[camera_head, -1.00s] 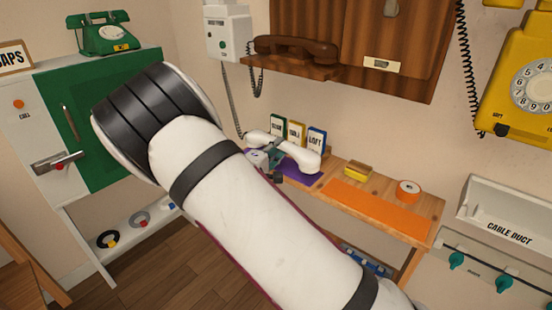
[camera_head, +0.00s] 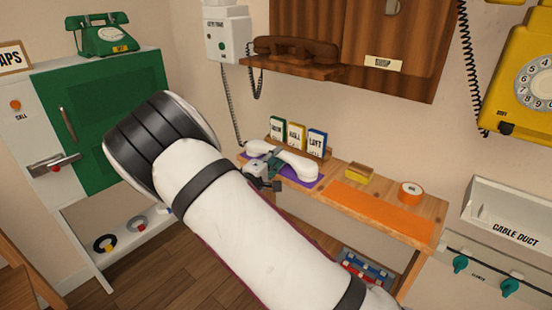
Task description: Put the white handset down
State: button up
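The white handset (camera_head: 295,162) lies level, low over the purple mat (camera_head: 312,183) on the wooden shelf. Whether it touches the mat or is just above it I cannot tell. My gripper (camera_head: 274,166) is at the left half of the handset, with one finger crossing its middle, and appears shut on it. My white arm covers the lower middle of the view and part of the shelf's left end.
Green, yellow and blue cards (camera_head: 297,137) stand behind the mat. A yellow box (camera_head: 359,174), an orange mat (camera_head: 378,211) and a tape roll (camera_head: 410,191) are to the right. A brown handset (camera_head: 296,47) rests on a wooden ledge above. The green cabinet (camera_head: 105,120) is left.

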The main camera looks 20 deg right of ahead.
jog(key=shift+r, duration=0.1)
jog(key=shift+s+a+r, duration=0.1)
jog(key=shift+s+a, duration=0.05)
jog(key=shift+a, duration=0.05)
jog(key=p+v, duration=0.2)
jog(key=v, duration=0.9)
jog(key=shift+s+a, duration=0.15)
jog(key=shift+s, duration=0.05)
jog(key=s+d+r+m+g+y, duration=0.1)
jog(key=s+d+r+m+g, duration=0.3)
jog(key=s+d+r+g, duration=0.45)
jog(key=s+d+r+m+g+y, duration=0.1)
jog(key=s+d+r+m+g, duration=0.4)
jog(key=s+d, duration=0.6)
jog(key=s+a+r+y, duration=0.1)
jog(key=s+a+y, duration=0.2)
jog(key=s, duration=0.5)
jog(key=s+a+r+t+y, duration=0.1)
jog(key=s+a+y, duration=0.3)
jog(key=s, duration=0.4)
jog(key=s+a+r+y, duration=0.1)
jog(key=s+a+y, duration=0.2)
jog(key=s, duration=0.6)
jog(key=shift+a+y, duration=0.25)
jog(key=shift+y, duration=0.15)
